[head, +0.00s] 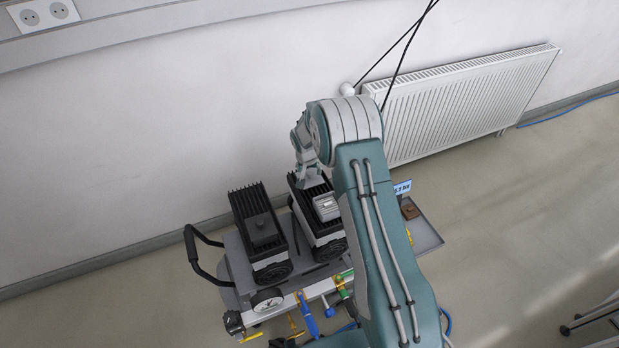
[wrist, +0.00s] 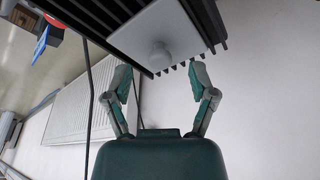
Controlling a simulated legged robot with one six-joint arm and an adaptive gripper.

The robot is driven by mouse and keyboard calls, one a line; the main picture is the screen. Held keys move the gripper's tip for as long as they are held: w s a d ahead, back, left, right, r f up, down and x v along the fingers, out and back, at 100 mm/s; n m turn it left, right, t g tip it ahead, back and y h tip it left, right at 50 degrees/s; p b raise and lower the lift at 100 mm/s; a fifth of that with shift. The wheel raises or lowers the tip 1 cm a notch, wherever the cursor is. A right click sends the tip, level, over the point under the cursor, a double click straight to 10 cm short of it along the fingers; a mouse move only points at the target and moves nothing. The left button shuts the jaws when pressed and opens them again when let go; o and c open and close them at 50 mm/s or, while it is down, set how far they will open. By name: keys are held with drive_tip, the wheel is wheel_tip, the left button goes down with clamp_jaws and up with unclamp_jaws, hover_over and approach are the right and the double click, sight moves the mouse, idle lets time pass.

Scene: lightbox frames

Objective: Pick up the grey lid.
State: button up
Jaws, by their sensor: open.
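In the wrist view, a flat light grey lid (wrist: 165,35) with a round knob (wrist: 160,55) lies against a black finned unit (wrist: 208,20). My gripper (wrist: 161,80) is open and empty. Its two fingers are spread either side of the knob's line, with the tips short of the knob and no contact visible. In the head view, my gripper (head: 309,181) is over the back end of the right finned unit (head: 323,239), and the arm hides part of it. A light grey block (head: 326,207) sits on that unit; I cannot tell whether it is the lid.
A left finned unit (head: 271,249) carries a dark grey square piece (head: 260,224). Both units stand on a cart with a black handle (head: 193,250). Coloured valves (head: 309,318) line its front. A white radiator (head: 460,105) and the wall are behind. Open floor lies left.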

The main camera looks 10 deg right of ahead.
drive_tip(key=x, duration=0.2)
drive_tip(key=shift+w+f, duration=0.1)
drive_tip(key=shift+f, duration=0.2)
clamp_jaws()
